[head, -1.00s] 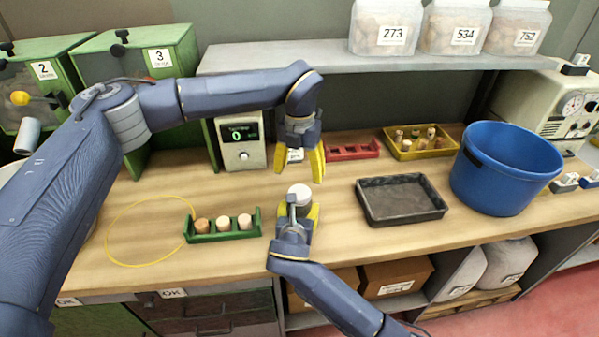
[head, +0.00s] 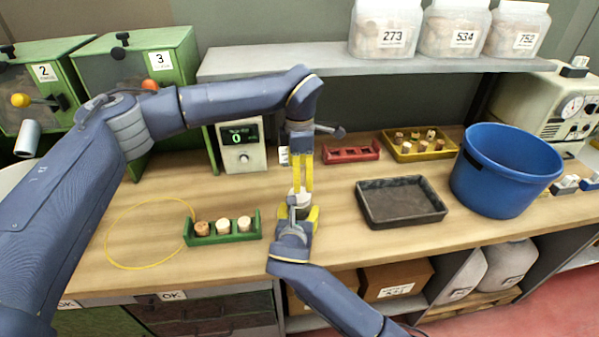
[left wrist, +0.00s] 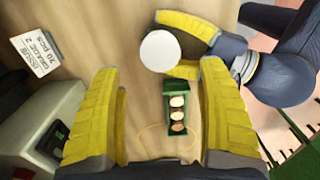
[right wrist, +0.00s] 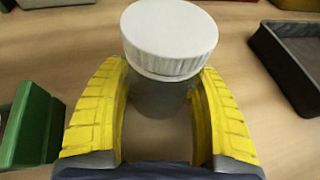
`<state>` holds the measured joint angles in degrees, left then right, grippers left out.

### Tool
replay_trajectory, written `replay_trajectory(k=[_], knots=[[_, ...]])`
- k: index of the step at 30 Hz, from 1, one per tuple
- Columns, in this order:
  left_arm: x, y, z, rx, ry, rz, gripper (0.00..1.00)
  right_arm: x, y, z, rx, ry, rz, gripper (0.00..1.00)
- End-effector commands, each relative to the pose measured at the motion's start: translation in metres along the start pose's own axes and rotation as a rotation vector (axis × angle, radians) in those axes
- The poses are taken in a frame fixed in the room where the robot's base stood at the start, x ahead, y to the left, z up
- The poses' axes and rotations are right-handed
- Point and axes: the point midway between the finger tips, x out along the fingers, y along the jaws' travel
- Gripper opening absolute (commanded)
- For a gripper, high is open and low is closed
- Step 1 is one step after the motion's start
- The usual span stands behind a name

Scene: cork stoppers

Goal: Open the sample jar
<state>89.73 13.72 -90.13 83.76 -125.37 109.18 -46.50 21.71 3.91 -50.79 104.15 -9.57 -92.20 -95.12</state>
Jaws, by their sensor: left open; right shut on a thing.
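The sample jar has a round white lid (right wrist: 170,38) and a grey body (right wrist: 158,98). My right gripper (right wrist: 160,85) is shut on the jar's body, with a yellow finger on each side. The jar is upright at the bench front, and the lid is on it. In the left wrist view the lid (left wrist: 160,51) is seen from above, between and beyond my left fingers. My left gripper (head: 303,190) is open, pointing down over the jar, its fingertips near the lid. In the head view the fingers partly hide the lid, so contact cannot be told.
A green rack (head: 222,228) with three corks stands left of the jar. A dark empty tray (head: 400,202) and a blue bucket (head: 506,170) are to the right. A counter device (head: 242,145), a red rack (head: 351,153) and a yellow tray (head: 420,146) are behind.

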Motion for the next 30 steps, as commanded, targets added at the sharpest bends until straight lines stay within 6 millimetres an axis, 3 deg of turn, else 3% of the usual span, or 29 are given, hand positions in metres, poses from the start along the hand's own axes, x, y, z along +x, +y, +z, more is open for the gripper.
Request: replay_trajectory(k=[18, 30], knots=[[0.068, 0.000, 0.000, 0.005, 0.000, -0.002, 0.75, 0.000, 0.000, 0.000, 0.000, -0.001, 0.000, 0.00], [0.077, 0.000, 0.000, 0.005, 0.000, 0.000, 0.75, 0.000, 0.000, 0.000, 0.000, -0.001, 0.000, 0.00]])
